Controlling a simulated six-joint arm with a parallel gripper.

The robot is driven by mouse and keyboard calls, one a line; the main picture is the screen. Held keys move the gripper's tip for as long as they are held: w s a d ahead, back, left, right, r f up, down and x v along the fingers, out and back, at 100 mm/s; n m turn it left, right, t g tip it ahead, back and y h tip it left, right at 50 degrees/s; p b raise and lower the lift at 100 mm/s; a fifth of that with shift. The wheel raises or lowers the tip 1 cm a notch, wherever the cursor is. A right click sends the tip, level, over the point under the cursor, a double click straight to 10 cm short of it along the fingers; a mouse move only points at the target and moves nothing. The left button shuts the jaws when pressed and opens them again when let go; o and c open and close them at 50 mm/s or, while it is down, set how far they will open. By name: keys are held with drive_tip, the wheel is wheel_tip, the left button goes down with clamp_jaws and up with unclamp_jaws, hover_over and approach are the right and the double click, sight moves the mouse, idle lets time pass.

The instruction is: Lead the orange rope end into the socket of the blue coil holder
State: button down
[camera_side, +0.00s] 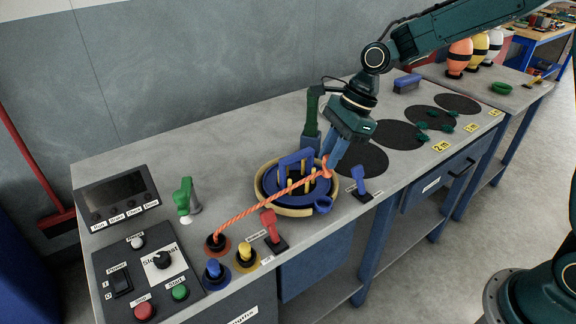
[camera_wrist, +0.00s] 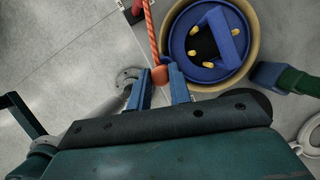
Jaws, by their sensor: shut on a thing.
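The orange rope (camera_side: 265,203) runs from a dark outlet with an orange ring up to my gripper (camera_side: 332,160); it also shows in the wrist view (camera_wrist: 151,35). My gripper's blue fingers (camera_wrist: 160,90) are shut on the rope near its orange knobbed end (camera_wrist: 160,75). The blue coil holder (camera_side: 268,190) has an upright blue frame and yellow pegs, and sits in a tan ring. Its blue socket (camera_side: 322,205) juts out at the front right. In the side view the held end is above the holder's right side, apart from the socket. In the wrist view the holder (camera_wrist: 180,45) lies right of the rope.
A red lever (camera_side: 270,224) and a blue lever (camera_side: 360,183) stand near the front edge. A green post (camera_side: 310,125) is behind the holder. Blue (camera_side: 214,270) and yellow (camera_side: 245,253) outlets and a control panel (camera_side: 145,275) are at left. Dark round mats lie at right.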

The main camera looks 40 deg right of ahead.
drive_tip(key=shift+f, duration=4.05)
drive_tip(key=shift+f, duration=0.7)
drive_tip(key=c, duration=1.2)
unclamp_jaws()
drive_tip(key=v, duration=1.3)
drive_tip(key=shift+d+r, duration=0.1)
drive_tip(key=shift+r, duration=0.25)
drive_tip(key=shift+s+r, duration=0.1)
